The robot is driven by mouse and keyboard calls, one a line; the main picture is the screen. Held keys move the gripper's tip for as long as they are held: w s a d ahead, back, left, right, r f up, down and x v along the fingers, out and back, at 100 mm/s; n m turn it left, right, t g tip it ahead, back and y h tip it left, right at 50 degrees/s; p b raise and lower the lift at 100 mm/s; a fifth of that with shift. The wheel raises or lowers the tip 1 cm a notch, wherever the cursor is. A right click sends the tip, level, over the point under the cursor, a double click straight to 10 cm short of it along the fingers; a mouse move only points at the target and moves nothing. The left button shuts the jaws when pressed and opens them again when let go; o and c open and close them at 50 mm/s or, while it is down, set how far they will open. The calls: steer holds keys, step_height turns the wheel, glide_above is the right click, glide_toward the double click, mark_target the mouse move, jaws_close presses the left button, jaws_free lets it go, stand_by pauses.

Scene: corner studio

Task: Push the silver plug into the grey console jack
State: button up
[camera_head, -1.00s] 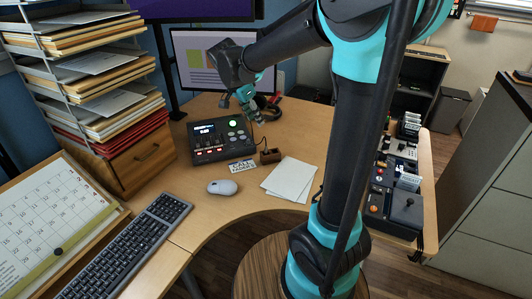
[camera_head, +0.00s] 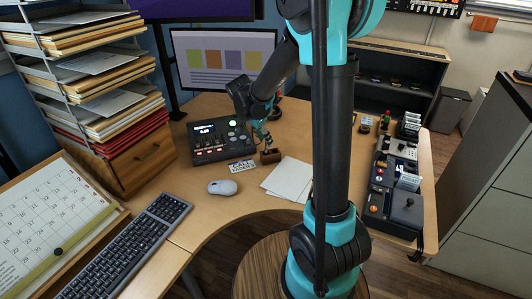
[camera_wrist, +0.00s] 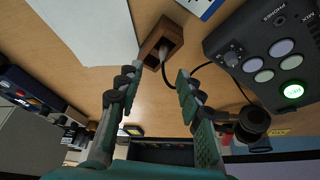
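The grey console (camera_head: 221,141), with a screen, buttons and a lit green button, stands on the desk. In the wrist view the console (camera_wrist: 250,50) is at the upper right, with a small round jack (camera_wrist: 279,20) beside the PHONES label. A small wooden block (camera_head: 270,157) stands right of the console. In the wrist view the block (camera_wrist: 160,42) holds what looks like the small silver plug (camera_wrist: 163,52), whose dark cable runs to the right. My gripper (camera_wrist: 158,78) is open and empty, its fingertips on either side of the block's near end. In the head view my gripper (camera_head: 263,138) is just above the block.
A label card (camera_head: 242,166), a mouse (camera_head: 222,187) and white papers (camera_head: 290,180) lie near the block. Headphones (camera_wrist: 252,122) stand beside the console. A monitor (camera_head: 222,60) is behind. More devices (camera_head: 395,190) line the desk's right side.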

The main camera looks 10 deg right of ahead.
mark_target(266, 147)
steer(key=shift+a+x, duration=0.2)
steer(key=shift+x, duration=1.1)
steer(key=shift+a+x, duration=0.2)
steer(key=shift+x, duration=1.1)
steer(key=shift+f, duration=0.15)
steer(key=shift+s, duration=0.1)
jaws_close()
